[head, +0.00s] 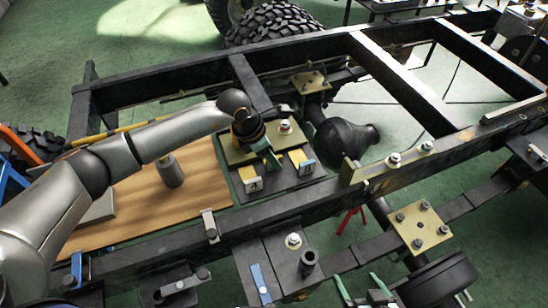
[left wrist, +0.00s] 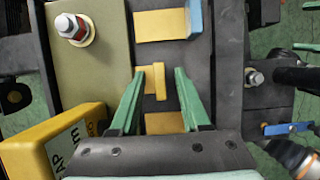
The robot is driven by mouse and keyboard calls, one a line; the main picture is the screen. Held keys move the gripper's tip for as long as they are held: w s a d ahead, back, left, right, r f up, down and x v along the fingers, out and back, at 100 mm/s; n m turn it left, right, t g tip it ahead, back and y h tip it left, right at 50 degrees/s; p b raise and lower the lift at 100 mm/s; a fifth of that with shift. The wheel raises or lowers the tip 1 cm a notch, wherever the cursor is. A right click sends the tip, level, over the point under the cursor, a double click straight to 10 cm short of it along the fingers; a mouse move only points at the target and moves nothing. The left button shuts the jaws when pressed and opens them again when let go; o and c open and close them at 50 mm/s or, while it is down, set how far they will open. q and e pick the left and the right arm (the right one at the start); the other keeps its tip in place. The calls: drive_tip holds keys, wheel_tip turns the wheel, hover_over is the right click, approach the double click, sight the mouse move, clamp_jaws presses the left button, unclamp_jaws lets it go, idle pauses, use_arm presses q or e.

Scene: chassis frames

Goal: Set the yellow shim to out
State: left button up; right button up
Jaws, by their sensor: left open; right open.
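A small yellow T-shaped piece, apparently the yellow shim (left wrist: 158,82), lies on a dark plate in the left wrist view. My left gripper (left wrist: 160,74) is open, its green fingers on either side of the piece and apart from it. In the head view my left gripper (head: 272,157) is over the dark plate, between two yellow blocks with white number tags, and hides the shim. One block (head: 250,181) is tagged 4; the other (head: 301,157) has a blue end. My right gripper (head: 356,278) is open and empty at the bottom edge.
The black chassis rail (head: 135,252) runs in front of the plate. Bolts stand up nearby, one on the olive plate (left wrist: 112,62). A wooden board (head: 115,218) with a grey cylinder (head: 170,172) lies left. A yellow lettered block (left wrist: 45,152) is close by my left gripper.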

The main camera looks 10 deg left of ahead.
use_arm(q)
drive_tip(key=shift+d+f, duration=0.1)
drive_tip(key=shift+f, duration=0.25)
drive_tip(key=shift+c, duration=0.3)
clamp_jaws()
drive_tip(key=shift+w, duration=0.1)
idle(0.9)
